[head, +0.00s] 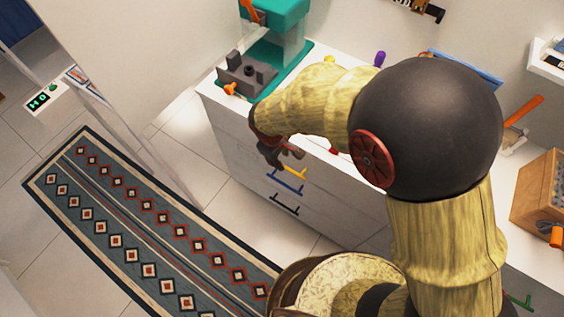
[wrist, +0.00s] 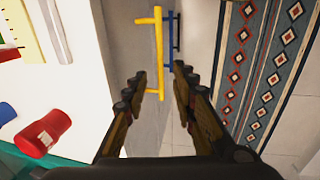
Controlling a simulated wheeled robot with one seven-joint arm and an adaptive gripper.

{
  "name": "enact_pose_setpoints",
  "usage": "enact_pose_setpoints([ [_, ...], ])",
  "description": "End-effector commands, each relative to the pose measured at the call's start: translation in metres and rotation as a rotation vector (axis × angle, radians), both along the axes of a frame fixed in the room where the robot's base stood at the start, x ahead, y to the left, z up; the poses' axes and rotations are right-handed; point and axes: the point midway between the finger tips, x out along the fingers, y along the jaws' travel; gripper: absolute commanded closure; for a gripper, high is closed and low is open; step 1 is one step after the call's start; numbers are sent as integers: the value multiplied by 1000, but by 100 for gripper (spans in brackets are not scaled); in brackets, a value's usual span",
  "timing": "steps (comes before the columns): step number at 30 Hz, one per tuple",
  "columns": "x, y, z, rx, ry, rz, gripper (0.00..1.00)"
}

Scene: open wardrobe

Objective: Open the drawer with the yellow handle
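The yellow handle (wrist: 156,50) is a bar on the front of the white drawer unit (head: 239,152). In the head view the handle (head: 293,171) shows just below my gripper (head: 285,158), partly hidden by it. The drawer fronts look flush, so the yellow-handled drawer appears closed. In the wrist view my gripper (wrist: 160,73) is open, with its two fingers apart and nothing held. The handle's bar shows in the gap between the fingertips, beyond them. I cannot tell whether they touch it.
A blue handle (head: 287,182) and a black handle (head: 284,206) sit lower on the same front. A patterned rug (head: 150,230) lies on the floor in front.

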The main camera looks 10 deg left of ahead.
Motion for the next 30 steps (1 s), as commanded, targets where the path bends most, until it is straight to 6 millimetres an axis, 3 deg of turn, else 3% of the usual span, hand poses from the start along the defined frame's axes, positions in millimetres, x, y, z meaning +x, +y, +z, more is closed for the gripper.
enact_pose_setpoints([
  [12, 10, -5, -61, -1, 2, -1, 73],
  [22, 12, -5, -65, 0, 0, -1, 73],
  [30, 12, -5, -65, 0, 1, -1, 88],
])
